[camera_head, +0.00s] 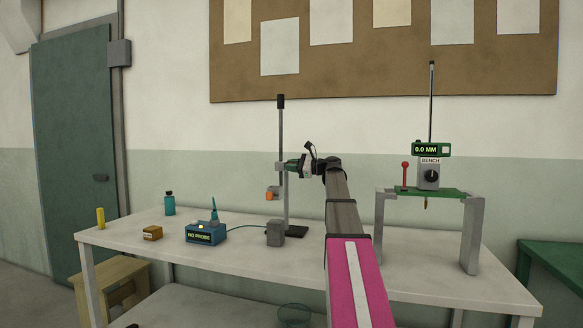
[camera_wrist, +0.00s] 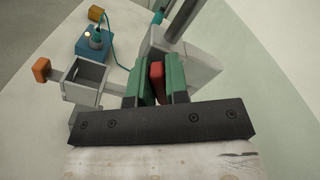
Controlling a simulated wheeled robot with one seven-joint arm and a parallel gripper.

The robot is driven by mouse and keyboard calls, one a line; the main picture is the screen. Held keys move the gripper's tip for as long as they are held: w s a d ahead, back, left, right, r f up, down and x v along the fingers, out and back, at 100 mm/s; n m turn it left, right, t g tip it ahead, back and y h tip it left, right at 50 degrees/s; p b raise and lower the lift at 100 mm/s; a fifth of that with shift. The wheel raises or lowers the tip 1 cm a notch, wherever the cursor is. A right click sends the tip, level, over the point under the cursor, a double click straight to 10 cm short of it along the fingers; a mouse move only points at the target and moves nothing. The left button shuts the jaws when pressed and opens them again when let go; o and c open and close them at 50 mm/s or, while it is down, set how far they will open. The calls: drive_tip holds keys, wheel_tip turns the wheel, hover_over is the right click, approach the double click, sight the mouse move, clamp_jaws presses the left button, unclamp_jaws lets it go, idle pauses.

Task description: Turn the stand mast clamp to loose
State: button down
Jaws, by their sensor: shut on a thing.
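The stand is a dark upright mast (camera_head: 281,130) on a black base, standing on the white bench; the mast also shows at the top of the wrist view (camera_wrist: 182,18). The mast clamp is a pale grey block (camera_wrist: 195,68) at the mast with a red handle (camera_wrist: 157,80). My gripper (camera_head: 290,164) reaches the mast from the right. In the wrist view, the green fingers of my gripper (camera_wrist: 157,88) are shut on the red handle, one on each side. Part of the handle is hidden by the fingers, and its loose or tight setting cannot be read.
A grey holder (camera_wrist: 85,78) with an orange knob (camera_wrist: 41,70) sticks out lower on the stand. A blue box (camera_head: 206,233) reading NO PROBE has a cable to the stand. A green-topped gauge bench (camera_head: 432,192) stands at the right.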

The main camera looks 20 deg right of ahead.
drive_tip(key=n, duration=0.5)
drive_tip(key=shift+s+f, duration=0.1)
drive_tip(key=shift+f, duration=0.05)
drive_tip(key=shift+n, duration=0.3)
idle(0.3)
drive_tip(key=c, duration=1.1)
unclamp_jaws()
drive_tip(key=v, duration=1)
drive_tip(key=shift+s+d, duration=0.3)
drive_tip(key=shift+s, duration=0.1)
